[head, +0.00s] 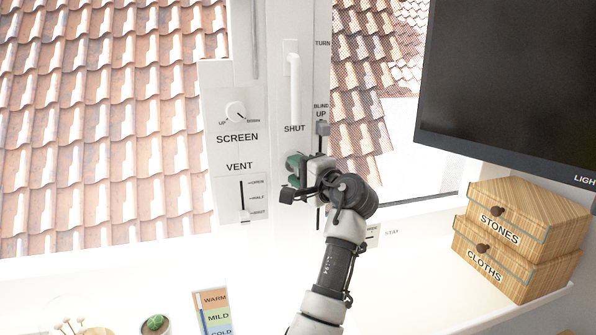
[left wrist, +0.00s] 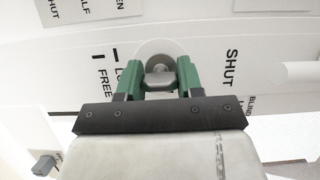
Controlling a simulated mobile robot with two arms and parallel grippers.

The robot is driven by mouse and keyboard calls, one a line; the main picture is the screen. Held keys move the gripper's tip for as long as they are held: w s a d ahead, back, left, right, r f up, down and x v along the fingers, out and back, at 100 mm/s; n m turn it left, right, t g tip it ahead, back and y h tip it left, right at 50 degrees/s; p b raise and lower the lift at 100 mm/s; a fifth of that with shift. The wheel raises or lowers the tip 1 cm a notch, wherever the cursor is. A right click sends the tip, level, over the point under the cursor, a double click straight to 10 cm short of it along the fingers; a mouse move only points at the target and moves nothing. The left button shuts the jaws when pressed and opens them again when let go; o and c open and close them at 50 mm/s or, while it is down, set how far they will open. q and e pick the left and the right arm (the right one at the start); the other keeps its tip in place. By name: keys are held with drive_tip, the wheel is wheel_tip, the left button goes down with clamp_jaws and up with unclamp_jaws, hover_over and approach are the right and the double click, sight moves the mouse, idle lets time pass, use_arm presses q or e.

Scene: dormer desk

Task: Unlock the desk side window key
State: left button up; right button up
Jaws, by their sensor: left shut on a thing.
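The window key (left wrist: 160,79) is a small grey grip on a round pale disc (left wrist: 155,48) on the white window frame, seen in the left wrist view. Marks labelled FREE and LO…, the latter partly hidden, stand left of the disc there. My left gripper (left wrist: 158,84) is shut on the key, with one green finger on each side. In the head view my left gripper (head: 295,166) is against the frame below the SHUT label and hides the key. The white window handle (head: 294,88) points downward above it. My right gripper is not in view.
A SCREEN knob (head: 235,112) and VENT slider (head: 244,216) are on the panel to the left. A grey BLIND slider (head: 322,129) is just above my gripper. A monitor (head: 515,75) and two wooden boxes, STONES (head: 530,215) and CLOTHS (head: 495,262), are at right.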

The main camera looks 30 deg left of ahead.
use_arm(q)
drive_tip(key=o, duration=0.9)
drive_tip(key=b+v, duration=0.2)
drive_tip(key=v, duration=0.8)
drive_tip(key=shift+s+d, duration=0.1)
drive_tip(key=shift+d, duration=0.3)
